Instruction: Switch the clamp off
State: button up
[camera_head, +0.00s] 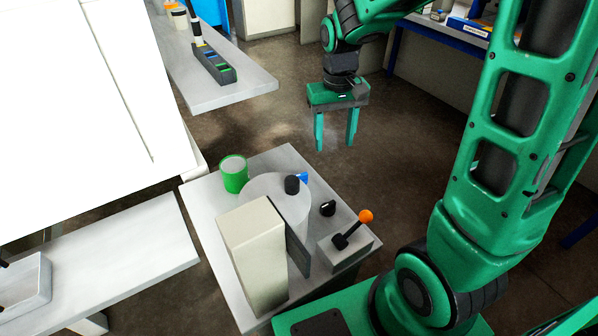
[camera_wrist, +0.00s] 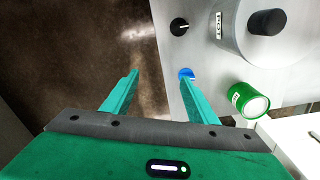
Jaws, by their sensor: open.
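A grey machine top (camera_head: 284,160) carries two control-like parts at its right side. One is a lever with an orange ball (camera_head: 366,216) on a black stem, leaning up and right from a grey box. The other is a round black knob (camera_head: 328,208) with a white mark; it also shows in the wrist view (camera_wrist: 179,27). I cannot tell from any label which one is the clamp's switch. My gripper (camera_head: 336,147) is open and empty, pointing down above and beyond the machine's far right edge. It also shows in the wrist view (camera_wrist: 158,73). The lever is outside the wrist view.
A grey drum (camera_head: 268,190) with a black cap stands beside a beige block (camera_head: 250,255). A blue part (camera_head: 303,177) and a green can (camera_head: 234,176) are near the far edge. A bench (camera_head: 245,84) holds a dark rack. Floor below my gripper is clear.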

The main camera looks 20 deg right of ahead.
jog(key=n, duration=0.1)
send_over(300, 175)
notch_tip(300, 175, down, 4)
notch_tip(300, 175, down, 11)
jog(key=shift+d+r, duration=0.1)
jog(key=shift+r, duration=0.05)
jog(key=c, duration=1.1)
jog(key=shift+o, duration=0.2)
jog(key=shift+n, duration=1.5)
jog(key=o, duration=1.1)
jog(key=shift+c, duration=0.2)
